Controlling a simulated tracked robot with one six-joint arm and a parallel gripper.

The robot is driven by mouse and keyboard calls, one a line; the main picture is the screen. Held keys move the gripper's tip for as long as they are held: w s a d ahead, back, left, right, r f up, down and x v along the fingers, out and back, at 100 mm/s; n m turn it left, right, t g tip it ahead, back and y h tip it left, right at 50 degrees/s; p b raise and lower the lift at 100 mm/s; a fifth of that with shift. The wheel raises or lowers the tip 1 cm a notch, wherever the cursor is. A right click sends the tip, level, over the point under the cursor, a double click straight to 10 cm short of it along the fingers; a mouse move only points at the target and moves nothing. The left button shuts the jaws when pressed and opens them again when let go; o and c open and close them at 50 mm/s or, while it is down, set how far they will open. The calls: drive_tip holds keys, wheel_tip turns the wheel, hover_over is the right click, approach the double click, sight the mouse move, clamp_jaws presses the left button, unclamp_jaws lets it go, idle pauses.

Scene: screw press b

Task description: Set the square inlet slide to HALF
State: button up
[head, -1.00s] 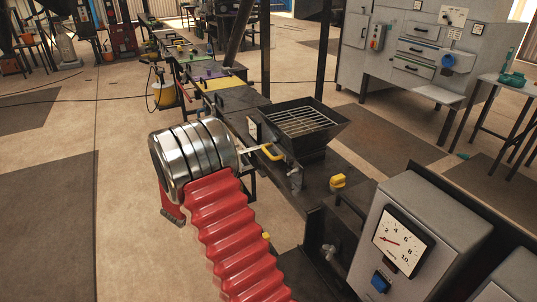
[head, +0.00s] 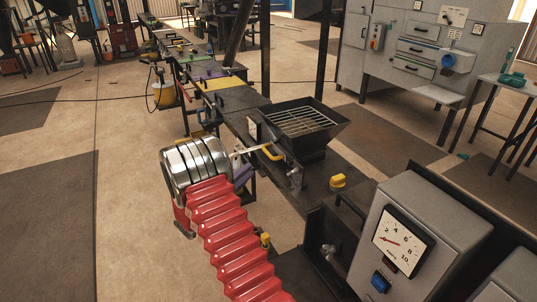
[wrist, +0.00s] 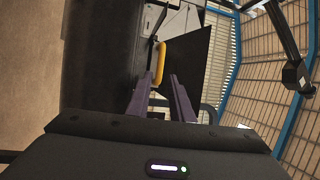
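The square hopper (head: 305,124) with a wire grid stands on the dark press bench. A slide with a yellow handle (head: 272,152) sticks out of its left side on a pale bar. In the wrist view, the yellow handle (wrist: 159,63) stands upright in line with the gap between my fingers, at or just beyond their tips. My gripper (wrist: 159,85) is open, with two purple fingers apart and nothing held. In the head view, my silver wrist hides most of the gripper; a purple part shows left of the handle. I cannot read any slide marking.
A yellow knob (head: 338,181) sits on the bench right of the hopper. A grey gauge box (head: 410,240) stands at front right. Other coloured-handled stations (head: 215,83) line the bench behind. The floor to the left is clear.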

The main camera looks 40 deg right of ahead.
sight(268, 154)
drive_tip(key=x, duration=1.2)
drive_tip(key=shift+d, duration=0.3)
drive_tip(key=shift+c, duration=0.2)
clamp_jaws()
drive_tip(key=shift+f, duration=0.1)
